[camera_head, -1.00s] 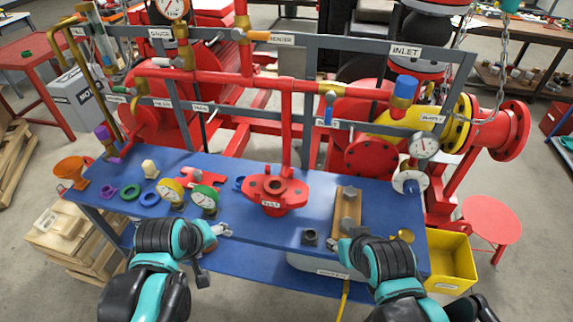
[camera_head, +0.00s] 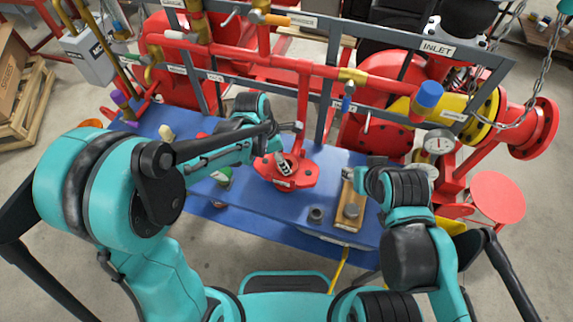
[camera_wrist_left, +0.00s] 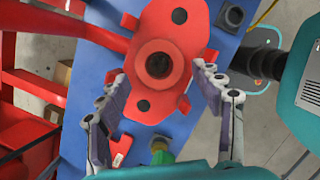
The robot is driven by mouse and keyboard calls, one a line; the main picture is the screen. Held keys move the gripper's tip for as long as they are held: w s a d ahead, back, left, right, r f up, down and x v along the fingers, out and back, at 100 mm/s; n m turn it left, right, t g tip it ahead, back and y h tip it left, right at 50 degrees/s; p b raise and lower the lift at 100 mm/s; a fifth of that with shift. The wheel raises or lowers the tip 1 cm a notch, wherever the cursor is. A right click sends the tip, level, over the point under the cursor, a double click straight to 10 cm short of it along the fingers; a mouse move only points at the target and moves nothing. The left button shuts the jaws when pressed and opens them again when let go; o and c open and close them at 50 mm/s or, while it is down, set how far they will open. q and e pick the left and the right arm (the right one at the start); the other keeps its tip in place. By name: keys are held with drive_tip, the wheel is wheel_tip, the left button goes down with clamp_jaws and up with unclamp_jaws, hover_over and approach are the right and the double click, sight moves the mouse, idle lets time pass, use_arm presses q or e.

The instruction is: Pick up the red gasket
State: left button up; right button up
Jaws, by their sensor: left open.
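A red flanged pump part (camera_head: 299,179) with a raised ring around a dark bore stands on the blue bench (camera_head: 226,196); it also shows in the left wrist view (camera_wrist_left: 139,101). I see no separate red gasket for certain; I cannot tell whether the raised red ring (camera_wrist_left: 182,64) is a gasket or part of the casting. My left gripper (camera_head: 285,166) is above this part, open and empty. In the left wrist view its fingers (camera_wrist_left: 160,78) are apart on either side of the ring. My right gripper (camera_head: 363,170) is near the wooden board, its fingertips unclear.
A wooden board with grey fittings (camera_head: 351,211) and a small dark block (camera_head: 316,213) lie right of the red part. Red pipework (camera_head: 303,100) and a grey frame stand behind. My left arm hides much of the bench's left side.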

use_arm(q)
drive_tip(key=x, duration=0.3)
drive_tip(key=shift+f+b, duration=0.15)
drive_tip(key=shift+b, duration=0.2)
drive_tip(key=shift+a, duration=0.1)
drive_tip(key=c, duration=0.8)
